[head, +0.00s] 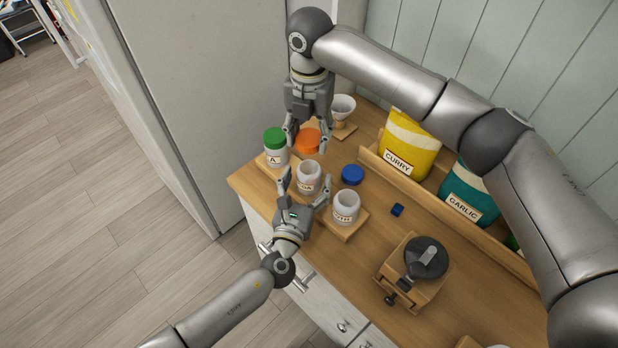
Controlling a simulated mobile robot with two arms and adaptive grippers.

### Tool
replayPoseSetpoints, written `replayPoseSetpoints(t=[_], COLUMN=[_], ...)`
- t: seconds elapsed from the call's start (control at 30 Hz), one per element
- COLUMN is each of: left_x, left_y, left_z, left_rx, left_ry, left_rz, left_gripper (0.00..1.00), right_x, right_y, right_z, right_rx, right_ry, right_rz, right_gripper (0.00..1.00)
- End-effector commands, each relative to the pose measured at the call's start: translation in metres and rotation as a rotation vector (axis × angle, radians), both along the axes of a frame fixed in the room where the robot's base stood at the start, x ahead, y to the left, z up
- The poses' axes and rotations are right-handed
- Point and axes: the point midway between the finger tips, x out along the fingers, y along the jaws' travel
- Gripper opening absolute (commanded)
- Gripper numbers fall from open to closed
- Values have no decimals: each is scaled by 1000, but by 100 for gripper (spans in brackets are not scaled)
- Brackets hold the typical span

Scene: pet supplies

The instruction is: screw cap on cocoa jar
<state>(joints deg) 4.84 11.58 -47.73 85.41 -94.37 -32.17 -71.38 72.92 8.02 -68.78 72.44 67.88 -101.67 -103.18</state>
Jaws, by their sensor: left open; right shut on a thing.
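The cocoa jar (308,172) is an open, pale jar standing upright in the middle of a row of three; its label is partly hidden and I can read only its ending. My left gripper (305,183) is open, with one finger on either side of this jar; I cannot tell if they touch it. My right gripper (308,144) points down and is shut on an orange cap (307,137), behind the cocoa jar. Whether the cap is clear of the wooden surface is hard to tell.
A green-capped jar (275,150) stands left, an open jar (346,210) right. A blue cap (352,174) and small blue cube (397,210) lie behind. A grinder (418,265), white cup (343,107), curry bag (408,146) and garlic bag (469,192) stand around.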

Motion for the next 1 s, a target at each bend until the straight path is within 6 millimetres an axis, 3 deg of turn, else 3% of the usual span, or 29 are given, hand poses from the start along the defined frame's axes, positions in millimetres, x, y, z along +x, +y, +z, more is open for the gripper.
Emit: replayPoseSetpoints(t=[0.43, 0.9, 1.0], left_x=[9, 9, 9], left_y=[-2, -2, -2], left_z=[0, 0, 0], left_rx=[0, 1, 1], left_ry=[1, 1, 1], left_rz=[0, 0, -1], left_gripper=[76, 16, 8], right_x=[0, 0, 0], right_y=[0, 0, 0], right_z=[0, 0, 0], right_rx=[0, 0, 0], right_ry=[0, 0, 0], right_rz=[0, 0, 0], right_gripper=[37, 37, 37])
